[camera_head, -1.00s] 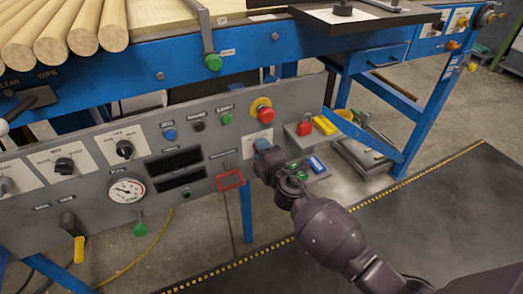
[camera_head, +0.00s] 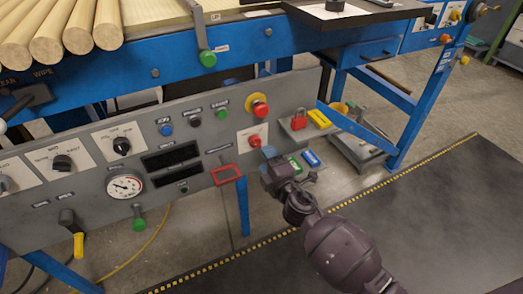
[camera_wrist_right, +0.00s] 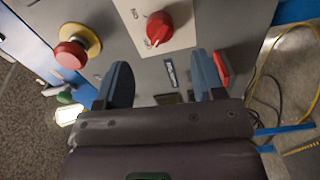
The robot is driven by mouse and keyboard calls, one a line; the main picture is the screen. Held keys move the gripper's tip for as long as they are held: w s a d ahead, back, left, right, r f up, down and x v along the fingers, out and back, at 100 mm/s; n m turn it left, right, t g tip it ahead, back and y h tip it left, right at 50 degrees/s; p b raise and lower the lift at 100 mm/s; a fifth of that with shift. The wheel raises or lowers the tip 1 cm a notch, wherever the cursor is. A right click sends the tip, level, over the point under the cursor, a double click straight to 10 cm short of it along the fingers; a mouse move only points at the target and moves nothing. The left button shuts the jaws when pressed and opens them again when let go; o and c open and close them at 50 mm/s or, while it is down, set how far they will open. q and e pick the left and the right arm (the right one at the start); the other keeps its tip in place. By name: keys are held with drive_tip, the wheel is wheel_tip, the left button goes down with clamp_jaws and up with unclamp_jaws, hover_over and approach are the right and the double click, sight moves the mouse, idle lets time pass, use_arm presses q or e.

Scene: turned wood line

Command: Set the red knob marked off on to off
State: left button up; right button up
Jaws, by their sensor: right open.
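The red knob (camera_head: 255,140) sits on a white plate low on the right part of the grey control panel. The right wrist view shows the red knob (camera_wrist_right: 158,28) upper centre, with a white mark on its lower side there; the plate's lettering is too small to read. My right gripper (camera_head: 268,155) is just below the knob in the head view, apart from it. In the right wrist view its two blue fingers (camera_wrist_right: 160,80) stand wide apart with nothing between them, and the knob lies beyond their tips. My left gripper is not in view.
A red mushroom button (camera_head: 259,109) on a yellow ring is just above the knob. A red padlock (camera_head: 298,122) rests on a small shelf to the right. A red frame (camera_head: 226,174) and a pressure gauge (camera_head: 125,186) are to the left. Open floor lies in front.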

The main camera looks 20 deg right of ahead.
drive_tip(key=shift+s, duration=1.9)
